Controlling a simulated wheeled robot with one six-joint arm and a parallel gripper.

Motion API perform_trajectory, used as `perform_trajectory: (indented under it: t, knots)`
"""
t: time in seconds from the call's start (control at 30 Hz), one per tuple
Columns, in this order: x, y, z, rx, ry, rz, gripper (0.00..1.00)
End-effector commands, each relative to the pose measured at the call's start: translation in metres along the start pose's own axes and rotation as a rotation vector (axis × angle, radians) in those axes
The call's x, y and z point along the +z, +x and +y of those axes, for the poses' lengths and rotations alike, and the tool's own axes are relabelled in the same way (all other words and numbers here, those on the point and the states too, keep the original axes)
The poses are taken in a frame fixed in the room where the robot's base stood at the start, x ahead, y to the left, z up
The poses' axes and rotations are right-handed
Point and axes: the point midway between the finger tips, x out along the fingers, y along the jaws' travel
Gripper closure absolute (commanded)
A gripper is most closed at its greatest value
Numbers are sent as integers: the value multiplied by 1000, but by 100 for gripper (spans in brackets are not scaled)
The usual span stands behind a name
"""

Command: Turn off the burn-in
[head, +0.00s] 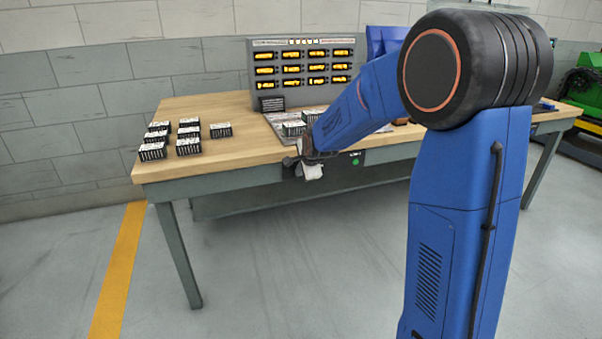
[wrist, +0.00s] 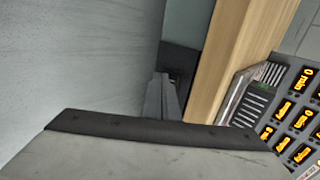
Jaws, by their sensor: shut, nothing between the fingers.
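The burn-in rack (head: 303,48) stands at the back of the bench, with rows of displays lit orange; part of these displays (wrist: 297,110) shows at the right of the wrist view. In the wrist view the dark box (wrist: 181,58) is partly hidden behind the fingers. My gripper (head: 293,162) is shut and empty at the left end of this box; its fingers (wrist: 163,95) point at the box in the wrist view. I cannot tell whether they touch it. Any switch there is hidden.
Several black-and-white carriers (head: 188,146) stand at the left of the wooden bench (head: 240,155). More carriers (head: 294,128) sit on a grey mat behind my gripper. A blue bin (head: 385,42) stands right of the rack. The floor before the bench is clear.

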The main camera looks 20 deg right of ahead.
Motion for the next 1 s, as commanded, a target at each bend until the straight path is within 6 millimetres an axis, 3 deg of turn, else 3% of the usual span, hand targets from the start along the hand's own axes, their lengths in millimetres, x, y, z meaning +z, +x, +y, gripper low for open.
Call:
perform_trajectory:
  t: [0.47,1.0]
  knots:
    - [0,3,-1,0,0,0,100]
    - [0,-9,-12,-2,-1,0,100]
